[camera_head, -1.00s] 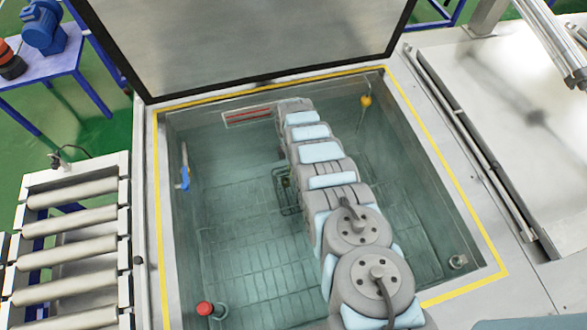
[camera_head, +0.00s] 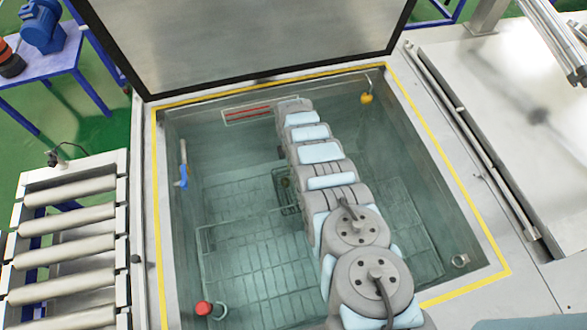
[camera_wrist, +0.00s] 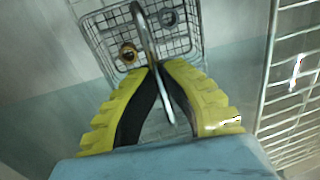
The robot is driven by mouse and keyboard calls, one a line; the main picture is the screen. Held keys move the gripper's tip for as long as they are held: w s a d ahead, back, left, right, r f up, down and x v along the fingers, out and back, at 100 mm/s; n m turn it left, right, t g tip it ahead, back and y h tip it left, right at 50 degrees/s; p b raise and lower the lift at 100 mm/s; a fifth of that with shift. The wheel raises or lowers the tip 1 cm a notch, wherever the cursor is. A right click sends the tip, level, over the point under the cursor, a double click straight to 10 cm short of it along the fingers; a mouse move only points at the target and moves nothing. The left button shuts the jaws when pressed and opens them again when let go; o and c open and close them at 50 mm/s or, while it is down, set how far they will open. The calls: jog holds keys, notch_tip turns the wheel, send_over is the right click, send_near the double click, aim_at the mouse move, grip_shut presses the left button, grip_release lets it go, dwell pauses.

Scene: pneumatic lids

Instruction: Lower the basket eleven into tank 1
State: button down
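In the wrist view, my gripper (camera_wrist: 158,70) has its yellow fingers closed together around the curved metal handle (camera_wrist: 146,38) of a wire basket (camera_wrist: 98,38). The basket hangs beyond the fingertips and holds a brass-coloured ring part (camera_wrist: 127,53) and a grey part (camera_wrist: 168,18). In the head view, my arm reaches down into an open tank (camera_head: 187,240) of greenish liquid. The basket (camera_head: 283,188) shows only partly beside the arm, low in the tank. My gripper is hidden there by the arm. I cannot tell whether the basket touches the bottom, and no tank number is readable.
The tank lid (camera_head: 250,40) stands open at the back. A wire rack (camera_head: 250,260) lies on the tank floor; a red-capped fitting (camera_head: 203,308), blue-handled part (camera_head: 183,176) and yellow float (camera_head: 366,98) are along the walls. A roller conveyor (camera_head: 70,225) is at left.

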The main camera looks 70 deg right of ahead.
dwell(0.3)
jog(key=c, duration=1.2)
grip_release()
jog(key=shift+f, duration=0.1)
jog(key=shift+o, duration=0.2)
notch_tip(320, 180, up, 24)
jog(key=w+d+p, duration=0.1)
jog(key=p, duration=0.4)
jog(key=shift+d, duration=0.25)
jog(key=shift+w, duration=0.1)
dwell(0.5)
